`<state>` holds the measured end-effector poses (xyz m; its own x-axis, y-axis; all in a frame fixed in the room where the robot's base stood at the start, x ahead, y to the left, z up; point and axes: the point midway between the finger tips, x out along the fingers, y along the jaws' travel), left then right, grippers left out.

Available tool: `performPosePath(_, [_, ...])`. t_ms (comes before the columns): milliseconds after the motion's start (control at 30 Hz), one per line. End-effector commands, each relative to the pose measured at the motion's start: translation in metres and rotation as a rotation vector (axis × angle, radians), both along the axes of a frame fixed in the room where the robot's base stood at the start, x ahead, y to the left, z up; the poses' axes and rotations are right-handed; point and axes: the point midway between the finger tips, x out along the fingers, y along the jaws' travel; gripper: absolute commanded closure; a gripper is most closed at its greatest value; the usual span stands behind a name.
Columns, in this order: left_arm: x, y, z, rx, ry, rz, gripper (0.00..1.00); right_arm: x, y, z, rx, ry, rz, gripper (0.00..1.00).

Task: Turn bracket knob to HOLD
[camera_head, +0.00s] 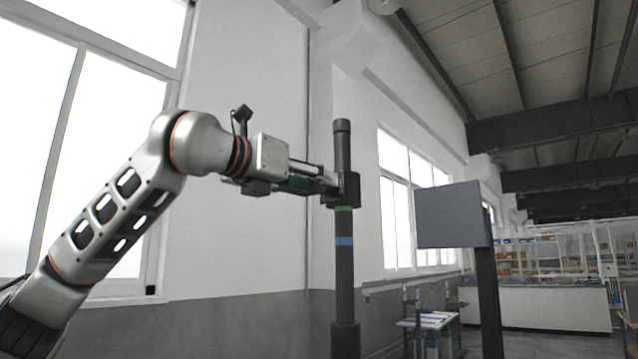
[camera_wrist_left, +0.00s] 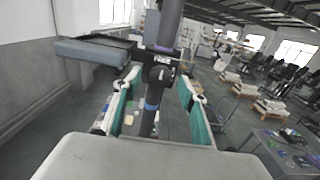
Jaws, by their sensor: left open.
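A dark bracket (camera_head: 347,190) is clamped around a dark upright column (camera_head: 344,270) with a green band just below it and a blue band lower down. In the left wrist view the bracket (camera_wrist_left: 163,54) carries a dark round knob (camera_wrist_left: 159,73) with small pale marks, too small to read. My left gripper (camera_head: 328,182) reaches the bracket from the left, roughly level. In the wrist view its two teal-padded fingers (camera_wrist_left: 159,79) are open, one on each side of the knob, with visible gaps. Contact with the knob cannot be told. My right gripper is out of view.
A grey panel (camera_head: 450,215) on a dark post stands to the right of the column. A small table (camera_head: 428,321) and a white counter (camera_head: 540,307) are farther back. The wall with windows lies behind my left arm.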

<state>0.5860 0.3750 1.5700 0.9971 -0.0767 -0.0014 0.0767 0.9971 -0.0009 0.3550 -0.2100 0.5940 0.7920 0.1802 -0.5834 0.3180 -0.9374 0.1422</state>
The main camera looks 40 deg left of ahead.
Motion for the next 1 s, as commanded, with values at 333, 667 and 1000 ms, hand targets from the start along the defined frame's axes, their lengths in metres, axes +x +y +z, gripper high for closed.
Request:
performPosePath(333, [0.022, -0.002, 0.0, -0.001, 0.0, -0.001, 0.58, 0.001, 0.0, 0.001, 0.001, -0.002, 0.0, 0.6])
performPosePath(667, [0.021, -0.002, 0.0, 0.0, -0.001, -0.001, 0.95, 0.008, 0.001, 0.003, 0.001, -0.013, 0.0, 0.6])
performPosePath(1000, [0.02, -0.002, 0.002, 0.027, -0.004, -0.001, 0.96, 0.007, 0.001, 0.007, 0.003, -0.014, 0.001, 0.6])
